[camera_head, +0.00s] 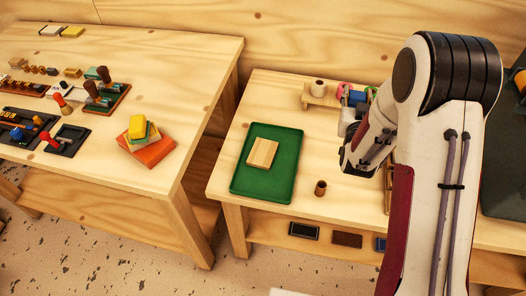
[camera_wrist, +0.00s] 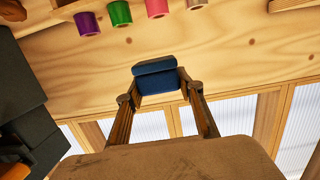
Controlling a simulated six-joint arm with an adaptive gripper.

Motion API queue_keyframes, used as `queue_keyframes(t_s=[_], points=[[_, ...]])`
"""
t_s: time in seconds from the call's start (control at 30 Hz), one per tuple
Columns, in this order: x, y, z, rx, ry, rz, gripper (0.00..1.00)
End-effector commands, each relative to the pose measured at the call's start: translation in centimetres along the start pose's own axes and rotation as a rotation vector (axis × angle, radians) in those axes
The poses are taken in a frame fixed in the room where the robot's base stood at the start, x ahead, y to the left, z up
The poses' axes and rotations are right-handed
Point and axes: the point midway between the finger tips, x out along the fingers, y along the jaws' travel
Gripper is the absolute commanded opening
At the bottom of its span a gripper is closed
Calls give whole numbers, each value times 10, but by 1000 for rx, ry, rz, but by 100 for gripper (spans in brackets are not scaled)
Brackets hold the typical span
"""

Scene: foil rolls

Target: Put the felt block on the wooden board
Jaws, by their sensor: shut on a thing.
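The wooden board (camera_head: 262,153) is a pale flat piece lying on a green tray (camera_head: 240,182) on the right-hand table. A dark blue block (camera_wrist: 157,80), which I take for the felt block, sits between my fingertips in the wrist view. My gripper (camera_wrist: 158,86) is shut on it, with one finger on each side. In the head view my wrist is right of the green tray, apart from the board. My arm hides the fingers and the held block there.
A small brown cup-like piece (camera_head: 320,188) stands right of the tray. Coloured rolls, including a purple one (camera_wrist: 87,23) and a green one (camera_wrist: 120,13), show in the wrist view. A small wooden stand (camera_head: 320,97) is at the back. The left table (camera_head: 185,120) holds tools and stacked blocks.

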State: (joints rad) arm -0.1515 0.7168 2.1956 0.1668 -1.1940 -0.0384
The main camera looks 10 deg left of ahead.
Motion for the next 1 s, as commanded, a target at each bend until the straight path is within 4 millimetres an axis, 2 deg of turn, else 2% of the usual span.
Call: queue_keyframes(t_s=[0.03,0.1,0.47,1.0], points=[[-2,-13,0,-1,1,-5,16],[-4,-26,1,0,1,-5,16],[-22,-93,6,0,0,-5,16],[-70,-187,20,-1,0,-6,16]])
